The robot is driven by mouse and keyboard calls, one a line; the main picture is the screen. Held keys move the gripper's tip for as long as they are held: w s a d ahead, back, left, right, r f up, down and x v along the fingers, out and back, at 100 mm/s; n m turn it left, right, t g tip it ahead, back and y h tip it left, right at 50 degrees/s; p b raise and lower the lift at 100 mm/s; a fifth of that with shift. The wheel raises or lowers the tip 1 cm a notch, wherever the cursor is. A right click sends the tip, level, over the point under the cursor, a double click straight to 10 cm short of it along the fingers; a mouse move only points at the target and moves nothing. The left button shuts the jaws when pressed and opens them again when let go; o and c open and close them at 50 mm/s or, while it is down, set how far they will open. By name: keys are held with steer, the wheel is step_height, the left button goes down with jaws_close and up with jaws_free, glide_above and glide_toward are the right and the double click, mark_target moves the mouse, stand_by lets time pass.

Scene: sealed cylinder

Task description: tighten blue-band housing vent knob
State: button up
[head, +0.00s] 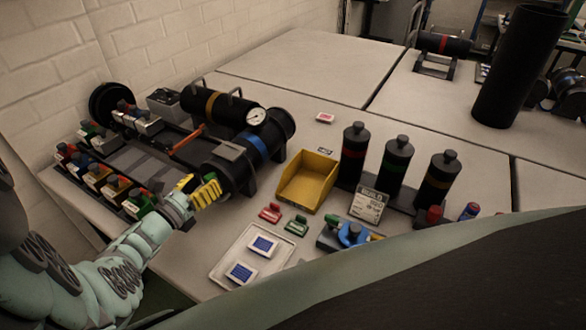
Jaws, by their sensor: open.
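The blue-band housing (268,134) is a black cylinder with a blue ring, lying on its side in a dark cradle on the table. A grey flat piece (230,151) sits on its upper side. My gripper (207,189), with yellow fingers, is at the housing's near left end, reaching in from the lower left. It looks close to that end; I cannot tell whether it touches. The jaws are open, and nothing shows held between them. I cannot make out the vent knob; the gripper may hide it.
A yellow-band cylinder (203,104) with a round gauge (256,116) lies behind. A yellow bin (309,183), upright canisters (394,165) and a tray (222,264) stand to the right and front.

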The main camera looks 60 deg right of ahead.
steer(key=a, duration=1)
steer(key=shift+s+a, duration=0.3)
steer(key=shift+s, duration=0.15)
